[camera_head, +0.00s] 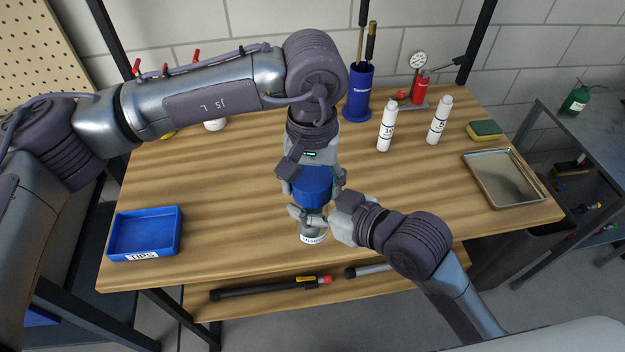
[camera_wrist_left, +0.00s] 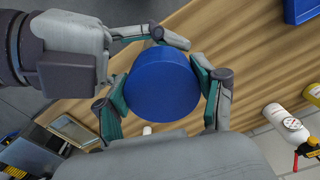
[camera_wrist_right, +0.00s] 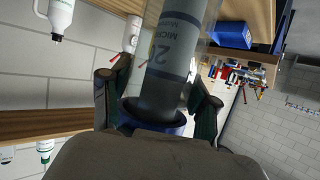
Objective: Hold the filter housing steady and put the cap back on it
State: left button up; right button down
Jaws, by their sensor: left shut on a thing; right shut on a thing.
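In the head view my left gripper (camera_head: 312,182) points down and is shut on the round blue cap (camera_head: 313,190). The left wrist view shows the cap (camera_wrist_left: 162,85) between green-padded fingers. Just below, my right gripper (camera_head: 322,215) comes in from the right and is shut on the filter housing (camera_head: 313,232), a clear and grey cylinder with a label. The right wrist view shows the housing (camera_wrist_right: 172,65) between the right fingers, with a blue ring around one end. Cap and housing are roughly in line; the fingers hide whether they touch. I cannot tell whether the housing rests on the table.
A blue TIPS tray (camera_head: 145,235) stands at left. Two white bottles (camera_head: 386,125) (camera_head: 439,121), a blue tool holder (camera_head: 358,95), a red gauge device (camera_head: 417,88), a sponge (camera_head: 485,130) and a metal tray (camera_head: 503,177) lie behind and right. Open wood separates them from the grippers.

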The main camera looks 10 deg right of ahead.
pick_arm(q)
jog(key=m, duration=0.6)
jog(key=shift+w+a+m, duration=0.15)
jog(key=shift+a+m, duration=0.05)
jog(key=shift+m, duration=0.1)
jog(key=m, duration=0.4)
jog(key=shift+w+a, duration=0.1)
jog(key=o, duration=1.1)
jog(key=shift+r, duration=2.3)
jog(key=shift+c, duration=0.2)
